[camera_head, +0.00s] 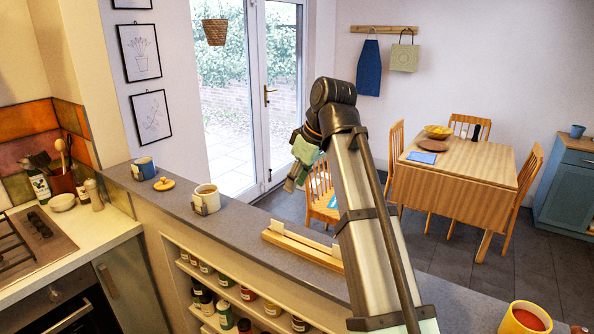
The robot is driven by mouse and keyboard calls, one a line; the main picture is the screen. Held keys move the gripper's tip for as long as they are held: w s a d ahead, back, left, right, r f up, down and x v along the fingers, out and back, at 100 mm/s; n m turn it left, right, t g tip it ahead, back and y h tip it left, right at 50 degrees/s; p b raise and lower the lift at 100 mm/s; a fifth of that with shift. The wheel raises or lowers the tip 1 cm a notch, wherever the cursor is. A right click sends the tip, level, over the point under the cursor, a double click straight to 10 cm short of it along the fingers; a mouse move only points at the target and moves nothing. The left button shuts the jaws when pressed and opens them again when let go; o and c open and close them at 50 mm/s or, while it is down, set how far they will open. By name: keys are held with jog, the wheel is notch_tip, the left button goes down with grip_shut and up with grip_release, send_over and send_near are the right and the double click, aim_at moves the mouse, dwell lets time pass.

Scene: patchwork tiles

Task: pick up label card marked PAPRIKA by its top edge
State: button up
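A wooden card holder (300,250) lies along the grey ledge in the middle of the view. White card edges (305,239) show along it. They are seen too narrowly to read, so I cannot tell which is marked PAPRIKA. My arm crosses in front of the holder's right end and hides what lies behind it.
A yellow mug (525,319) is at the lower right. Spice jars (248,293) fill shelves below the ledge. A dining table (465,180) stands beyond.

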aim_at(277, 222)
jog(key=p+x, duration=0.3)
jog(key=x, duration=1.3)
jog(key=shift+w+a+f, duration=0.1)
jog(key=shift+f, duration=0.05)
grip_shut()
jog(key=shift+c, duration=0.9)
grip_release()
jog(key=shift+r+p, duration=0.2)
jog(key=shift+p, duration=0.2)
jog(key=shift+r, duration=0.35)
jog(key=shift+r+p, duration=0.6)
jog(key=shift+r, duration=0.1)
